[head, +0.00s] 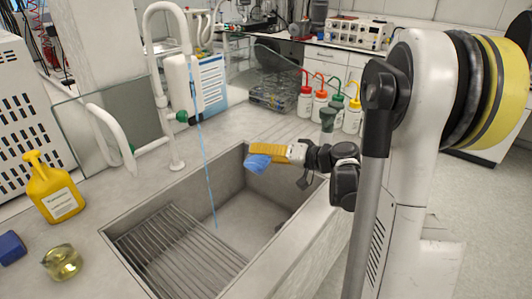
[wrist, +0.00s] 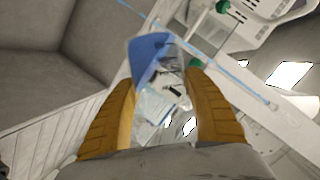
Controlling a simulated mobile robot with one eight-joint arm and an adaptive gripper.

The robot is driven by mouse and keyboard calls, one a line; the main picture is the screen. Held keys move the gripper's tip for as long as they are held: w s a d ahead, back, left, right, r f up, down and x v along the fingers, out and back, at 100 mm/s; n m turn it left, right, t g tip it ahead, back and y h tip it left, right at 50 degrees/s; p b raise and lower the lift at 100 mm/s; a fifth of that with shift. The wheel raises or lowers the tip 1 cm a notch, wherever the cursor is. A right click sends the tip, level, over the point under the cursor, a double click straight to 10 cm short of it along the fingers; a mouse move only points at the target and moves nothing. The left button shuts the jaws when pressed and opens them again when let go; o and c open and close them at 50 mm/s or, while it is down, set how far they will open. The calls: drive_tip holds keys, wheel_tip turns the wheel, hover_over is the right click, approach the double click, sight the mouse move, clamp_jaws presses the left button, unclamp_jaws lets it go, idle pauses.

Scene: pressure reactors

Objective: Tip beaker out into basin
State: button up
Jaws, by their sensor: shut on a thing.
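My gripper (head: 262,153), with yellow ribbed fingers, is shut on a clear beaker with blue contents. The beaker (head: 257,164) is over the far part of the sink basin (head: 258,208), below and left of the fingers, and looks tilted. In the wrist view the beaker (wrist: 150,58) shows between the fingertips of my gripper (wrist: 162,88), with the blue in a slanted wedge at one side. Its glass is see-through, so its rim is hard to make out. I cannot see liquid falling from it.
A white tap (head: 163,90) stands behind the basin, and a thin blue line (head: 207,165) runs down into it. A slatted drain area (head: 180,250) fills the left part. Wash bottles (head: 320,103) stand behind my gripper. A yellow bottle (head: 54,190) stands at left.

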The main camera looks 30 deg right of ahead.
drive_tip(key=shift+a+f+m+y+b, duration=0.3)
drive_tip(key=shift+f+m+b, duration=0.1)
drive_tip(key=shift+f, duration=0.2)
drive_tip(key=m, duration=0.1)
drive_tip(key=a+m+y+b, duration=0.1)
drive_tip(key=m, duration=0.1)
drive_tip(key=shift+s+a+r+t+y, duration=0.15)
drive_tip(key=shift+r+t+y, duration=0.1)
drive_tip(key=shift+t+y, duration=0.15)
drive_tip(key=m, duration=0.2)
drive_tip(key=r+m+t+y, duration=0.1)
drive_tip(key=shift+a+r+m, duration=0.1)
drive_tip(key=shift+r+m, duration=0.2)
drive_tip(key=shift+m, duration=0.1)
drive_tip(key=m, duration=0.2)
drive_tip(key=r+m+t, duration=0.1)
drive_tip(key=m, duration=0.1)
drive_tip(key=shift+r+t, duration=0.1)
drive_tip(key=shift+t, duration=0.2)
